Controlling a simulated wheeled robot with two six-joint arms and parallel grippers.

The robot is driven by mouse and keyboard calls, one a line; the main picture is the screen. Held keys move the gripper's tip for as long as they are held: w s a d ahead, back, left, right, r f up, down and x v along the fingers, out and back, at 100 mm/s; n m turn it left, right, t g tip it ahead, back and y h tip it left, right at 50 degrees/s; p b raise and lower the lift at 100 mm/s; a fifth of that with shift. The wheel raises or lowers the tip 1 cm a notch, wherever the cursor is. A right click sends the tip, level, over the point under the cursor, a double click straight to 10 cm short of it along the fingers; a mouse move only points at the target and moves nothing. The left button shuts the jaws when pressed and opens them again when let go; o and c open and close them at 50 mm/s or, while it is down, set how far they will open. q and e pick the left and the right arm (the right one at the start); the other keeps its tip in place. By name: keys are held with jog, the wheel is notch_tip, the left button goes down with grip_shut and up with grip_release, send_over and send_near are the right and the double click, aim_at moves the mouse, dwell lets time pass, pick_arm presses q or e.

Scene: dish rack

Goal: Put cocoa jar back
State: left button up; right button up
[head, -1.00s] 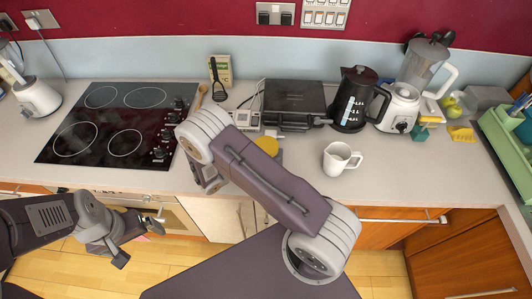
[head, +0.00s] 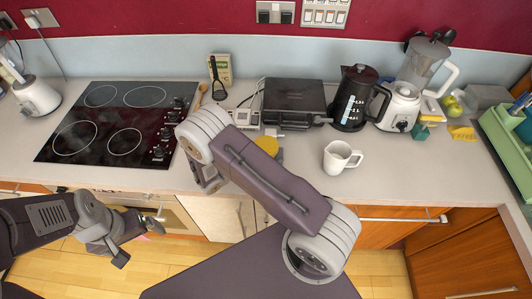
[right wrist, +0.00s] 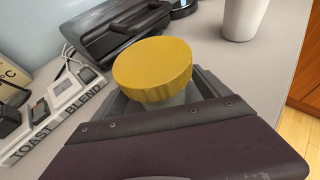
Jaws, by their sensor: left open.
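The cocoa jar's round yellow lid (right wrist: 153,68) shows large in the right wrist view, with a bit of pale jar body below it. In the head view the lid (head: 267,146) shows on the near side of the counter's middle, just beyond my right arm. My right gripper (right wrist: 170,101) is around the jar, just below the lid. Its fingertips are hidden, so I cannot tell whether it grips the jar.
The hob (head: 120,125) is at left and a green dish rack (head: 508,145) at far right.

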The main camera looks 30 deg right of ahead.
jog(key=shift+a, duration=0.2)
jog(key=b+v, duration=0.1)
jog(key=v, duration=0.7)
jog(key=shift+s+b, duration=0.1)
jog(key=shift+b, duration=0.3)
jog(key=shift+s+a+r, duration=0.1)
jog(key=shift+a+r, duration=0.05)
jog(key=shift+a, duration=0.15)
grip_shut()
dwell(1.0)
